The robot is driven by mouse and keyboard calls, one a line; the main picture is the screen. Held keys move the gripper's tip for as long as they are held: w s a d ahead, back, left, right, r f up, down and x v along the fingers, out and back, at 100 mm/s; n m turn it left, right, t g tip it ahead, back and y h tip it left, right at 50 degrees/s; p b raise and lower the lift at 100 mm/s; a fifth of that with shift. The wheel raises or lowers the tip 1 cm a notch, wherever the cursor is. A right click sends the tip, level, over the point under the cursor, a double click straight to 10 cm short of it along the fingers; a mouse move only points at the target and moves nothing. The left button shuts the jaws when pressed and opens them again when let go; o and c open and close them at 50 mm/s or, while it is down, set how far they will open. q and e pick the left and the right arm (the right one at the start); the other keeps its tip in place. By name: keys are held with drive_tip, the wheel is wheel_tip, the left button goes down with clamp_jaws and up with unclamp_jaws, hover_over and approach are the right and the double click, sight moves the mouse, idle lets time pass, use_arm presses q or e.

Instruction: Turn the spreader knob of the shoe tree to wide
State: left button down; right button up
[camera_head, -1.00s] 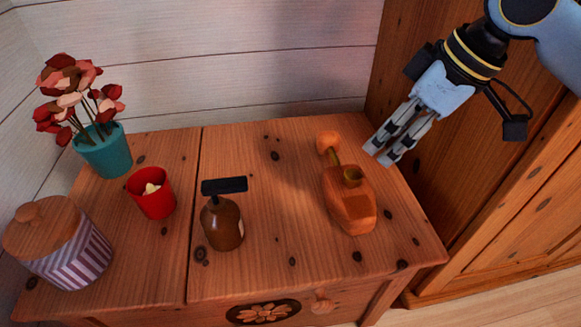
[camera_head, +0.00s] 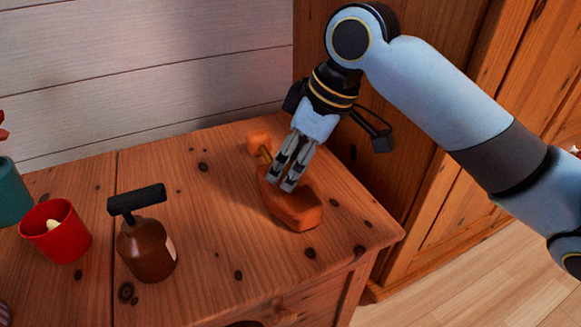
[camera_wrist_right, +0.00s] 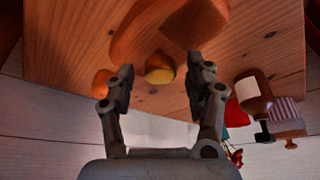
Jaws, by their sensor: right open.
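The orange wooden shoe tree (camera_head: 295,210) lies on the wooden cabinet top, its round heel ball (camera_head: 258,142) toward the wall. My right gripper (camera_head: 284,184) points down over the middle of the shoe tree and hides the knob in the head view. In the right wrist view the yellowish round knob (camera_wrist_right: 160,72) shows between the two spread fingers (camera_wrist_right: 160,84), with the shoe tree body (camera_wrist_right: 150,35) above it and the heel ball (camera_wrist_right: 103,83) beside the left finger. The gripper is open; I see no finger touching the knob. My left gripper is out of view.
A brown bottle with a black T-shaped top (camera_head: 147,248) stands left of the shoe tree. A red cup (camera_head: 57,232) and teal pot (camera_head: 12,192) are farther left. The cabinet top (camera_head: 215,190) between bottle and shoe tree is clear. A wooden wardrobe (camera_head: 440,200) stands at right.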

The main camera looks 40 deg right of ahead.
drive_tip(key=c, duration=1.1)
clamp_jaws()
